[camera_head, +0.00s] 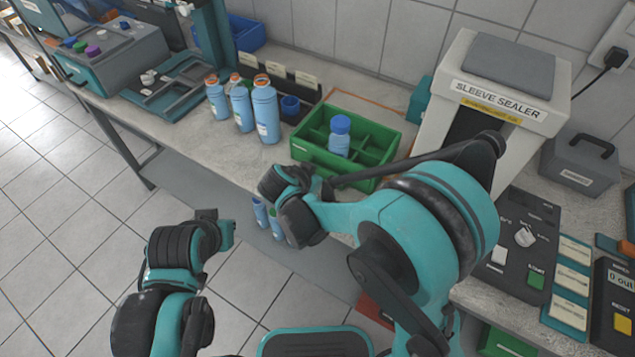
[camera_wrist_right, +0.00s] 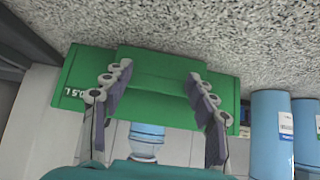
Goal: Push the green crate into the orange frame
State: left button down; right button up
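The green crate (camera_head: 345,172) stands on the worktop with a blue-capped bottle (camera_head: 340,136) in one of its compartments. It also fills the middle of the right wrist view (camera_wrist_right: 160,62). My right gripper (camera_head: 300,190) is at the crate's near left side in the head view. In the wrist view its fingers (camera_wrist_right: 160,75) are spread with the crate ahead; contact cannot be told. My left gripper (camera_head: 205,235) hangs over the floor, its fingers unclear.
Blue bottles (camera_head: 265,110) stand left of the crate. The sleeve sealer (camera_head: 500,90) stands right of the crate. My right forearm crosses the worktop's front edge.

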aim_at(335, 151)
jog(key=shift+w+d, duration=0.4)
jog(key=shift+w, duration=0.2)
jog(key=shift+w+d, duration=0.35)
jog(key=shift+w, duration=0.25)
jog(key=shift+d, duration=0.1)
jog(key=shift+w+d+b, duration=0.1)
jog(key=shift+w+d, duration=0.45)
jog(key=shift+w, duration=0.3)
jog(key=shift+w+d+b, duration=0.15)
jog(key=shift+w+d, duration=0.35)
jog(key=shift+w, duration=0.3)
jog(key=shift+w+d+b, duration=0.1)
jog(key=shift+w+d, duration=0.45)
jog(key=shift+w, duration=0.4)
jog(key=shift+w+d, duration=0.55)
jog(key=shift+w, duration=0.25)
jog(key=shift+w+d, duration=0.55)
jog(key=shift+w, duration=0.25)
jog(key=shift+w+d, duration=0.55)
jog(key=shift+w, duration=0.25)
jog(key=s+a+r, duration=0.1)
jog(key=s, duration=0.1)
jog(key=s+a+r+p, duration=0.1)
jog(key=s, duration=0.1)
jog(key=s+a+r+p, duration=0.1)
jog(key=s+a+r, duration=0.1)
